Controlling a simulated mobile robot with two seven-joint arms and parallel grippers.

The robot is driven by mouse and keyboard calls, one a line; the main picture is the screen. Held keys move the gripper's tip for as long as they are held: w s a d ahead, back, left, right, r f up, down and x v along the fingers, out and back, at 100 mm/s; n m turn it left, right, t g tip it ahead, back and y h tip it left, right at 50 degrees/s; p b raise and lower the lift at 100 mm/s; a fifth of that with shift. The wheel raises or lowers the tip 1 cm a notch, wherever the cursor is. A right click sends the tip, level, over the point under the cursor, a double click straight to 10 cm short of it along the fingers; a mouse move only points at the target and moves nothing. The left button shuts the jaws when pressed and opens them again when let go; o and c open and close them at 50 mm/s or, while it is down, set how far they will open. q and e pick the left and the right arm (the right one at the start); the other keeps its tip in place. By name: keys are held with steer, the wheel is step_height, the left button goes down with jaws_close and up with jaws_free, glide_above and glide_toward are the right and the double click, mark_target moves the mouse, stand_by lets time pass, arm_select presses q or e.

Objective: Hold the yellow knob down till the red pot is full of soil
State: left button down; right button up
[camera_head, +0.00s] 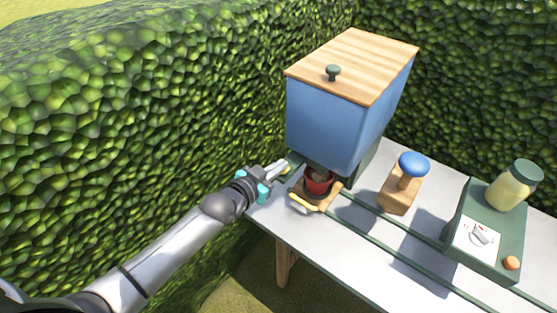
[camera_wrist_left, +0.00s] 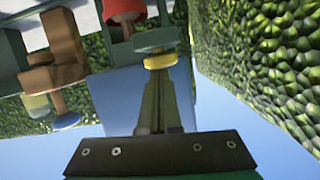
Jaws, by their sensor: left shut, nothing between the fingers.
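The red pot (camera_head: 314,187) stands under the blue soil box (camera_head: 325,129), on a small carrier with a yellow-orange handle. Something grey-brown shows at its mouth; how full it is I cannot tell. The red pot also shows at the top of the left wrist view (camera_wrist_left: 124,10). My left gripper (camera_head: 285,165) is shut and empty, its tips at the yellow knob (camera_head: 288,170) on the box's left side. In the left wrist view the yellow knob (camera_wrist_left: 155,41) is right at the fingertips (camera_wrist_left: 160,64); whether they press it I cannot tell. My right gripper is out of view.
The grey table (camera_head: 292,229) carries two green rails running right from the pot. A wooden block with a blue knob (camera_head: 413,164) and a green box (camera_head: 490,255) with a dial and yellow jar stand to the right. Hedges (camera_head: 130,110) close in behind and left.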

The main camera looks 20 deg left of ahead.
arm_select(q)
steer(key=shift+s+f, duration=0.1)
steer(key=shift+f, duration=0.05)
steer(key=r+p, duration=0.4)
steer(key=shift+d+r, duration=0.25)
steer(key=shift+r, duration=0.1)
steer(key=v, duration=0.9)
steer(key=shift+s, duration=0.3)
arm_select(e)
steer(key=r, duration=0.4)
steer(key=shift+s+d+r, duration=0.2)
steer(key=shift+s, duration=0.2)
arm_select(q)
steer(key=shift+a, duration=0.15)
